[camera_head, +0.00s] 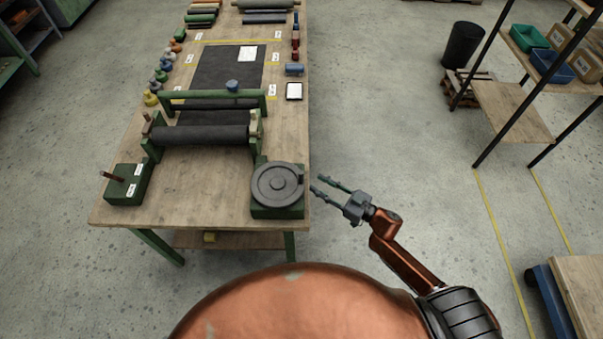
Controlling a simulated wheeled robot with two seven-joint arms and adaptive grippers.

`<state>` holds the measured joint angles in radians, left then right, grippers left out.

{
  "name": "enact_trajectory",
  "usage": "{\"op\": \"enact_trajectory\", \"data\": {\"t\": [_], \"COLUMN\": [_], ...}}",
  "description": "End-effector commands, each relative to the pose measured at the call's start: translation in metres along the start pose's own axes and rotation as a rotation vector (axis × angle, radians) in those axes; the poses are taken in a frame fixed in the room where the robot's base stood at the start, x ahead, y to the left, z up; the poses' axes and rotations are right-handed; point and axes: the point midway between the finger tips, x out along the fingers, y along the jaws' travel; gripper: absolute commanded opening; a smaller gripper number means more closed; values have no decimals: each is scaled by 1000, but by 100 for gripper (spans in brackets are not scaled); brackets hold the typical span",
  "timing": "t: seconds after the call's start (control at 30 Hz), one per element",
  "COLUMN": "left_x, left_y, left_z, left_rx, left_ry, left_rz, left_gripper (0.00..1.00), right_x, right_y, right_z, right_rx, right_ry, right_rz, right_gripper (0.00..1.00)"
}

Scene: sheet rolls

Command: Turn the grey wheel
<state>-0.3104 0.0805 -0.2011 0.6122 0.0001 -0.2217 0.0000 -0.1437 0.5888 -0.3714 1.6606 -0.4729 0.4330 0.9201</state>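The grey wheel (269,186) is a dark round disc lying flat on a green box (277,211) at the front right corner of the wooden table. A small peg (301,178) shows at its right edge. My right gripper (317,184) is just right of the wheel, past the table's right edge. Its two fingers are apart and point left toward the wheel, with nothing seen between them. I cannot tell whether a fingertip touches the peg. My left gripper is not in view.
The table (205,198) carries a green roller frame (212,97) with a dark roller (200,135) behind the wheel. A green box with a lever (128,185) stands at the front left. The floor right of the table is clear up to a shelf rack (513,110).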

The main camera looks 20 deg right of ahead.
Motion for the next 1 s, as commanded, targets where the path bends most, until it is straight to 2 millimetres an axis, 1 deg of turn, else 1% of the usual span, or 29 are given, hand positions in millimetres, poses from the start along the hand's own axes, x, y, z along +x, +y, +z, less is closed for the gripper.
{"op": "enact_trajectory", "data": {"t": [0.03, 0.1, 0.17, 0.37, 0.5, 0.6, 0.73, 0.97, 1.0], "left_x": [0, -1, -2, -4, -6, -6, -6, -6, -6], "left_y": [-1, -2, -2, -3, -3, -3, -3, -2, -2], "left_z": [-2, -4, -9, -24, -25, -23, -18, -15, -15], "left_rx": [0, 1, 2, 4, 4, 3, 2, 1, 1], "left_ry": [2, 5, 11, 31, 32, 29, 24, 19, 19], "left_rz": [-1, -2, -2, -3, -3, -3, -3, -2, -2], "left_gripper": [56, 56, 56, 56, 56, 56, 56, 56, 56], "right_x": [2, 8, 16, 48, 66, 75, 80, 80, 80], "right_y": [-4, -6, -7, -7, -7, -7, -7, -7, -7], "right_z": [-7, -11, -12, -13, -12, -12, -11, -11, -11], "right_rx": [-2, -2, -1, -1, -2, -2, -1, -1, -1], "right_ry": [8, 15, 18, 17, 15, 15, 13, 13, 13], "right_rz": [-14, -23, -24, -22, -20, -21, -20, -20, -20], "right_gripper": [31, 31, 31, 31, 31, 31, 31, 31, 28]}}
